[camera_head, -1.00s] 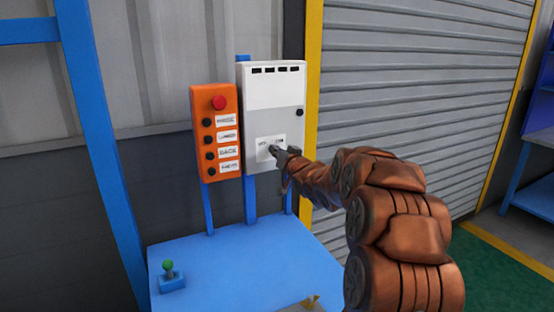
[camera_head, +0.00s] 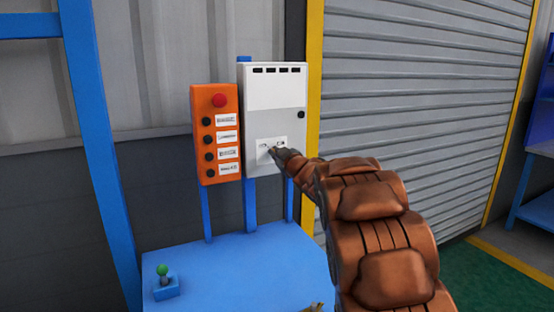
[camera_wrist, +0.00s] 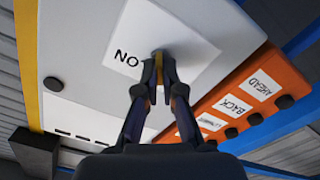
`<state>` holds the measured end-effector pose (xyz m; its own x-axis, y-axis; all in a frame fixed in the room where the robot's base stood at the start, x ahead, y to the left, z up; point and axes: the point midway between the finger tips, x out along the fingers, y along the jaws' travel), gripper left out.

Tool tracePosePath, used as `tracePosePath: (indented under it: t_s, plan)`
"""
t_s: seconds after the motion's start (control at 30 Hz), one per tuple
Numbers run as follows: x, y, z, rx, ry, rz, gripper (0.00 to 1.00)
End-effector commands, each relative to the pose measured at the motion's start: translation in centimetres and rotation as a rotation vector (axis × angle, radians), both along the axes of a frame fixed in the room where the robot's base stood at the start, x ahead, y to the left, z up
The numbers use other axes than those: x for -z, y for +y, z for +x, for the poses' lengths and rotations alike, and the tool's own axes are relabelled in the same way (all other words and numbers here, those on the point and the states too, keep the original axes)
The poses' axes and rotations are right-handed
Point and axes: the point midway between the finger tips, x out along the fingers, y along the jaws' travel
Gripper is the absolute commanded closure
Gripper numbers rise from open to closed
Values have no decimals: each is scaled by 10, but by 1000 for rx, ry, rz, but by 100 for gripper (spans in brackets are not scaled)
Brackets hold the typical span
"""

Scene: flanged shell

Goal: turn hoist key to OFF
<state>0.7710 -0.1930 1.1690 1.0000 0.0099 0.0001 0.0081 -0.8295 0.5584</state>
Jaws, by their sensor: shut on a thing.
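The hoist key switch sits on a white label plate (camera_head: 281,142) low on the grey-white control box (camera_head: 273,90). The key (camera_wrist: 157,53) is mostly hidden; a small grey part shows between my fingertips in the wrist view. My gripper (camera_head: 273,152) is shut on the key, its tips close to the plate. In the wrist view my gripper (camera_wrist: 158,66) points straight at the plate (camera_wrist: 185,40), where "ON" reads upside down. The OFF marking and the key's exact angle cannot be made out.
An orange button box (camera_head: 215,135) with a red button and several labelled black buttons stands just left. Below is a blue table (camera_head: 225,270) with a green-topped joystick (camera_head: 163,280). A yellow post (camera_head: 313,60) and roller shutter (camera_head: 420,90) are to the right.

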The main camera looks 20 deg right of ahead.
Motion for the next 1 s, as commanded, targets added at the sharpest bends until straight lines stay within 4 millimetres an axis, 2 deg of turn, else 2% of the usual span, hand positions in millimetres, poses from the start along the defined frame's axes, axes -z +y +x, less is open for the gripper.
tracePosePath:
  t_s: [0.4,0.93,0.97,1.0]
  plan:
    - [0,1,0,-1,-3,-174,100]
    - [0,1,0,-1,-3,-194,100]
    - [0,1,0,-1,-3,-194,91]
    - [0,1,0,-1,-3,-194,87]
